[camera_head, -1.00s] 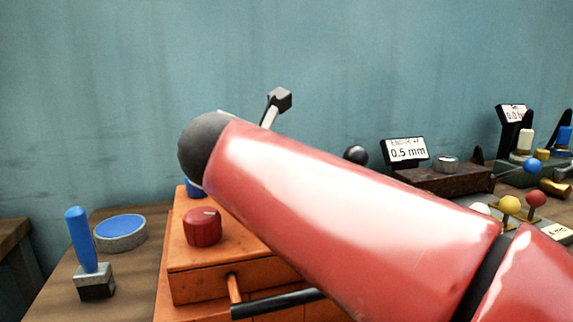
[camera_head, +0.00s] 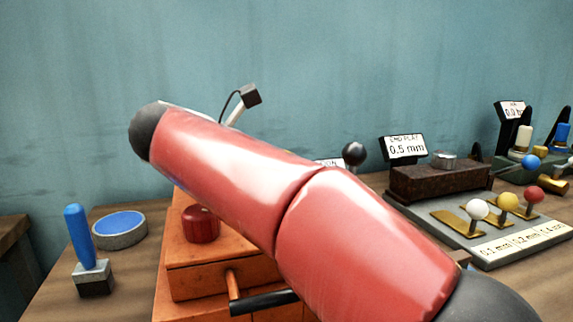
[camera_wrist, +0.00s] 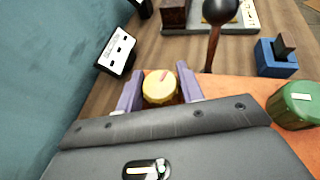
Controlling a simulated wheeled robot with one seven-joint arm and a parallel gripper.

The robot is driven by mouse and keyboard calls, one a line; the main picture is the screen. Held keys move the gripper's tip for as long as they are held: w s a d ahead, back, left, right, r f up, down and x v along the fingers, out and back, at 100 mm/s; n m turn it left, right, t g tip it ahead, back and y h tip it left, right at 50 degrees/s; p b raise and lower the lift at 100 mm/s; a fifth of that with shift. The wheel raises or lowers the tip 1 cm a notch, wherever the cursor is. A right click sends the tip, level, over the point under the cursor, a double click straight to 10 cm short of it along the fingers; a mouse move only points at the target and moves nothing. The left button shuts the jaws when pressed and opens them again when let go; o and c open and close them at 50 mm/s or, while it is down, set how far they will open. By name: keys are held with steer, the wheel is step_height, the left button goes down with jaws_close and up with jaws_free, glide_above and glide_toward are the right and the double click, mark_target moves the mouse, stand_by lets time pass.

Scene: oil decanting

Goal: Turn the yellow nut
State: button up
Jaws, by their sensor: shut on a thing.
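The yellow nut (camera_wrist: 160,90) shows in the wrist view as a round cap with a red mark on top. My gripper (camera_wrist: 158,80) has its two purple fingers on either side of it and is shut on it. The nut sits near the edge of the orange housing (camera_wrist: 240,92). In the head view my red arm hides both the nut and the gripper, and part of the orange housing (camera_head: 185,285).
A black-knobbed lever (camera_wrist: 213,45) and a green knob (camera_wrist: 296,105) stand right of the nut in the wrist view. A red knob (camera_head: 201,224), a blue-handled tool (camera_head: 78,238) and a blue-topped round dish (camera_head: 120,228) stand left.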

stand_by(0.3)
steer(key=o, duration=1)
